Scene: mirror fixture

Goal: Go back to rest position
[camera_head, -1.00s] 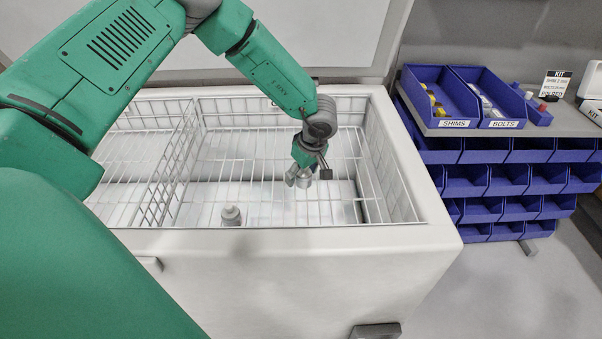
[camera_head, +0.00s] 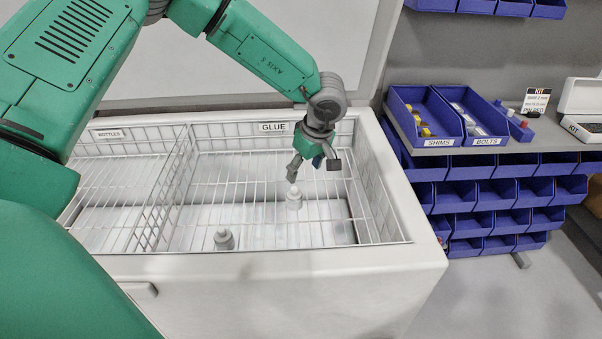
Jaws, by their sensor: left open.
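My left gripper (camera_head: 315,166) hangs from the green left arm over the right part of the open chest, the side labelled GLUE. It is open, with nothing between its fingers. My right gripper is not in view.
The white chest (camera_head: 290,264) has a raised lid behind the arm. A wire divider separates the BOTTLES side (camera_head: 110,134). To the right, a shelf carries blue SHIMS (camera_head: 424,117) and BOLTS bins (camera_head: 478,112) above several more blue bins. A KIT sign (camera_head: 536,101) stands farther right.

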